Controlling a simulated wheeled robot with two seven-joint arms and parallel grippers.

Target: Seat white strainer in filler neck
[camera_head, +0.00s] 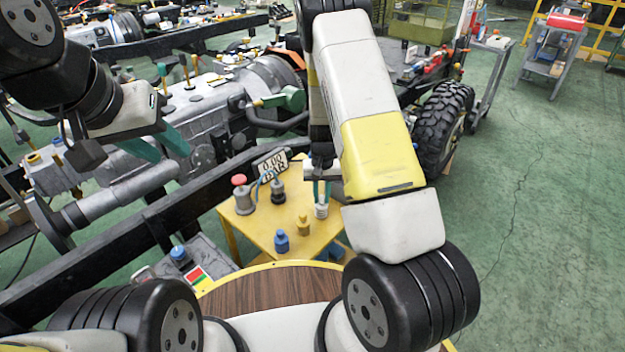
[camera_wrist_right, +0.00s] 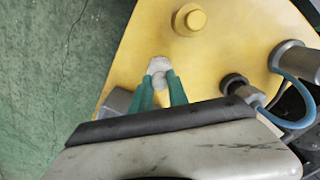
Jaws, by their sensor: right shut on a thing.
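The white strainer (camera_head: 321,210) is a small pale upright piece over the right part of the yellow table (camera_head: 254,228). My right gripper (camera_head: 322,190) points down at it, its green fingers shut on it. In the right wrist view the strainer's pale rounded end (camera_wrist_right: 159,65) shows between and beyond the fingertips (camera_wrist_right: 161,84). I cannot tell whether it touches the table. My left gripper (camera_head: 157,146) is open and empty, in the air above the grey machinery at the left. I cannot pick out the filler neck with certainty.
On the table stand a red-topped grey cylinder (camera_head: 242,195), a dark-topped fitting (camera_head: 278,191), a blue piece (camera_head: 281,241) and a yellow piece (camera_head: 302,226). A 0.00 BAR display (camera_head: 272,165) is behind. A blue cap (camera_head: 180,255) sits on a grey unit.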

